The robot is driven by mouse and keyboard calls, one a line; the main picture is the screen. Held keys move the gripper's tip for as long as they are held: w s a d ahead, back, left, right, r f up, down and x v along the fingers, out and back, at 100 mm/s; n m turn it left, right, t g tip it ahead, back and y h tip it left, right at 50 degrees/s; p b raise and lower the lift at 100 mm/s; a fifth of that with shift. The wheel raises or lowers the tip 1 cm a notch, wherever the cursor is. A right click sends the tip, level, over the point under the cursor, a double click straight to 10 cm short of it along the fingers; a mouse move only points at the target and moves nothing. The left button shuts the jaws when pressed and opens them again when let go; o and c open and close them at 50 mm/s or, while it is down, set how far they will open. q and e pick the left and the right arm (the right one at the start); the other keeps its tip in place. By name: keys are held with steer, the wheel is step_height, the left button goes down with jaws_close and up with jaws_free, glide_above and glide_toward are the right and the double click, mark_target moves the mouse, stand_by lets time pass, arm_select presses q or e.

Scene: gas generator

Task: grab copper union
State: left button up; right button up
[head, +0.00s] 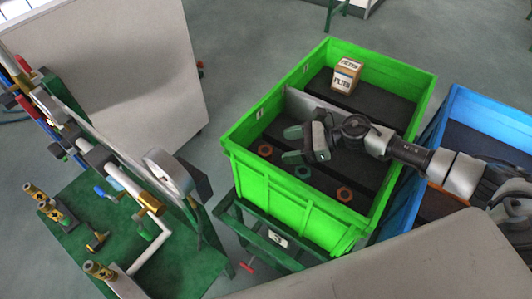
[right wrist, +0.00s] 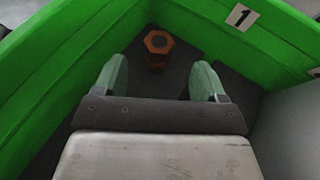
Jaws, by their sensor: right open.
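The copper union is a small orange-brown hexagonal ring. In the right wrist view one copper union (right wrist: 158,42) lies on the dark floor of the green crate, near its corner. In the head view a copper union (head: 265,150) lies near the crate's left corner, and a second orange one (head: 344,194) lies near the front wall. My right gripper (head: 292,144) is over the crate, open and empty. In the right wrist view its fingertips (right wrist: 158,80) stand apart, with the union beyond and between them. My left gripper is not in view.
The green crate (head: 290,213) has high walls and a grey divider. A filter box (head: 346,75) sits in the far compartment. A blue crate (head: 490,107) stands at right. A pipe rig on a green table (head: 180,262) is at left.

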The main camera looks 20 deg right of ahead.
mark_target(266, 150)
steer(key=x, duration=0.2)
steer(key=shift+a+r+p, duration=0.1)
steer(key=shift+a+p, duration=0.2)
steer(key=shift+a, duration=0.15)
steer(key=shift+w+a+p, duration=0.25)
steer(key=shift+p, duration=0.05)
steer(key=x, duration=0.1)
steer(key=p+x, duration=0.1)
steer(key=x, duration=0.1)
steer(key=shift+w+a+f, duration=0.1)
steer(key=shift+a+f, duration=0.1)
steer(key=shift+f, duration=0.15)
steer(key=shift+w+a+f, duration=0.15)
steer(key=shift+a+f, duration=0.05)
steer(key=shift+a, duration=0.15)
steer(key=shift+d, duration=0.1)
steer(key=shift+c, duration=1.3)
steer(key=c, duration=0.8)
